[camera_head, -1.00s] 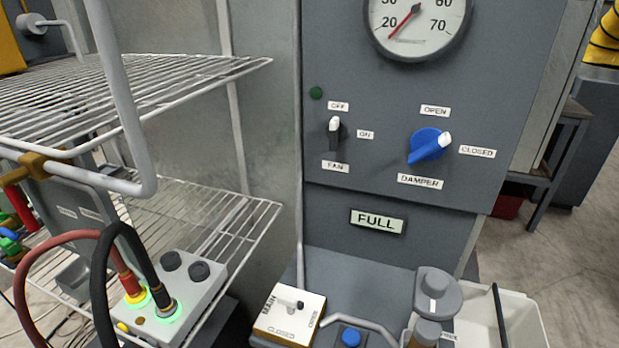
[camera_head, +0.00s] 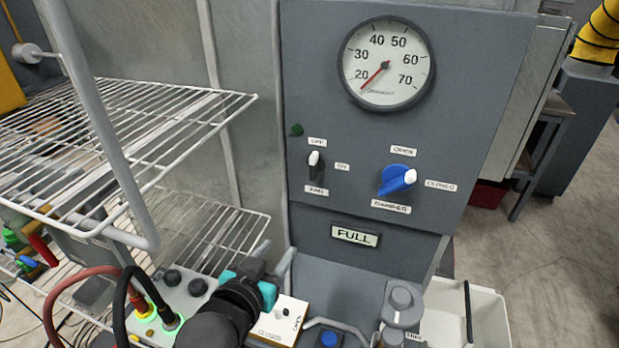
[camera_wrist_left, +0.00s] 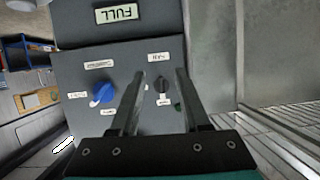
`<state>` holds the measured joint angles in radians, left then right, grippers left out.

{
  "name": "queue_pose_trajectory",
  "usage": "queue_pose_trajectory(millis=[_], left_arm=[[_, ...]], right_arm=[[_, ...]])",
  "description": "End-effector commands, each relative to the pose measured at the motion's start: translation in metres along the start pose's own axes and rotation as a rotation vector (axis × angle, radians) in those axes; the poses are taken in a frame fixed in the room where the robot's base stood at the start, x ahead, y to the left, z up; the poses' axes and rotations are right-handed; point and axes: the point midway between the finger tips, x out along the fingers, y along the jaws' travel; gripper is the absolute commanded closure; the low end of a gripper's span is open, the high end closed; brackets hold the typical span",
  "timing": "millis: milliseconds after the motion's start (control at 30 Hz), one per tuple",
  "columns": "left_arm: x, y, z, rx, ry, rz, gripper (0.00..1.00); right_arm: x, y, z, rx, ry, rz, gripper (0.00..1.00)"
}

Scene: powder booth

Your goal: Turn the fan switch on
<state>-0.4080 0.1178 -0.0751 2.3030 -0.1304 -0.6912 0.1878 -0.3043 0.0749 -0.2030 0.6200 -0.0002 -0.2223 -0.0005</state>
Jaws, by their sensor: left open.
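The fan switch (camera_head: 315,166) is a small black rotary knob with a white tip on the grey panel (camera_head: 460,130). Its white tip points up to the OFF label (camera_head: 318,142); the ON label (camera_head: 342,166) is at its right. My left gripper (camera_head: 275,252) is below the switch in the head view, its two fingers apart and pointing up. In the left wrist view, which shows the panel upside down, the fan switch (camera_wrist_left: 163,88) appears between the open fingers (camera_wrist_left: 160,75), beyond their tips. The jaws hold nothing. My right gripper is not in view.
The blue damper knob (camera_head: 396,180) is right of the fan switch, and a dark green lamp (camera_head: 297,130) is above left. A round gauge (camera_head: 400,62) tops the panel. Wire shelves (camera_head: 150,130) stand at left. A white MAIN switch box (camera_head: 278,322) is below the panel.

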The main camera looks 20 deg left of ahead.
Motion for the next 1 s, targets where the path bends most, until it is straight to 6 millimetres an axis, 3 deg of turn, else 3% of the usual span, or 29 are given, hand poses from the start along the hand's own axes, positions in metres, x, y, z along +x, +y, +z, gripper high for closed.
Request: queue_pose_trajectory(millis=[100,300,567,1000], left_arm=[[0.008,-0.002,-0.037,-0.012,0.174,0.007,0.54],[0.008,-0.001,-0.071,-0.021,0.338,0.027,0.54],[0.021,0.000,-0.083,-0.021,0.368,0.031,0.54],[0.083,0.002,-0.107,-0.021,0.365,0.032,0.54]], right_arm=[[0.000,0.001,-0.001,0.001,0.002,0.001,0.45],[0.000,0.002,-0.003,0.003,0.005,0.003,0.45],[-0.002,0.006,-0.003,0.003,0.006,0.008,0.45],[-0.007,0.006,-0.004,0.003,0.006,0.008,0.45]])
